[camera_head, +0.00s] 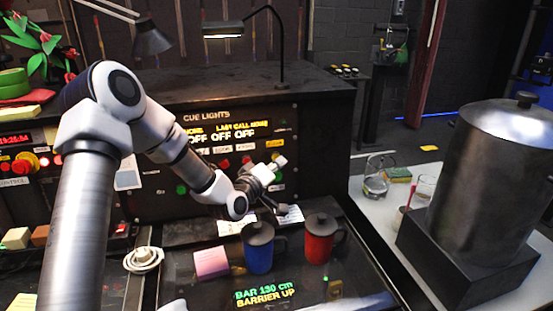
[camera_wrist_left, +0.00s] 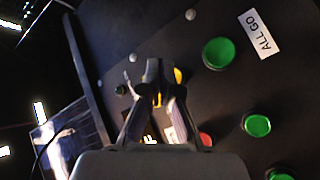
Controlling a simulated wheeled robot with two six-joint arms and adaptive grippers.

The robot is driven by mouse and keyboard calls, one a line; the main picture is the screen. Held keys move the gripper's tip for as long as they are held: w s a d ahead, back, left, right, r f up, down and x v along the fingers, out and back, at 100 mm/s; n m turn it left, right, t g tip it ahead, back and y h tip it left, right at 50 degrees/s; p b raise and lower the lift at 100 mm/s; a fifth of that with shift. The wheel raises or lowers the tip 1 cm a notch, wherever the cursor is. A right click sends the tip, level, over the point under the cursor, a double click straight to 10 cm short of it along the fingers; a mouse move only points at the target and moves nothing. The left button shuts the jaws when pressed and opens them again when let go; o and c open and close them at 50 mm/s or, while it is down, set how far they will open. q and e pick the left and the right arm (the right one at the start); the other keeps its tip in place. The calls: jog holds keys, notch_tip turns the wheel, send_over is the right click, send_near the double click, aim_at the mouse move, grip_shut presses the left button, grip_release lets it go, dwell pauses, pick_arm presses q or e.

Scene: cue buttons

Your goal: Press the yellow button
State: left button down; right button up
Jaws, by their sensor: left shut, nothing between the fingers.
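A yellow button (camera_wrist_left: 178,75) shows in the left wrist view just beside my left fingertips, partly hidden behind them. My left gripper (camera_wrist_left: 155,70) is shut and empty, pointing at the dark cue panel. Whether it touches the button I cannot tell. In the head view my left gripper (camera_head: 279,205) is a small dark shape low in front of the cue panel (camera_head: 150,207). I cannot pick out the yellow button in the head view; the arm covers part of the panel. My right gripper is not in view.
A large green button (camera_wrist_left: 218,53) by an ALL GO label, a smaller green button (camera_wrist_left: 256,125) and a red button (camera_wrist_left: 205,138) are close by. A blue mug (camera_head: 258,250) and a red mug (camera_head: 320,240) stand below the arm. A metal urn (camera_head: 490,175) stands right.

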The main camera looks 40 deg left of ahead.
pick_arm(q)
jog(key=shift+s+d+r, duration=0.2)
jog(key=shift+s+d, duration=0.6)
jog(key=shift+d, duration=0.15)
jog(key=shift+s+d+r, duration=0.2)
jog(key=shift+s+d, duration=0.6)
jog(key=shift+d, duration=0.15)
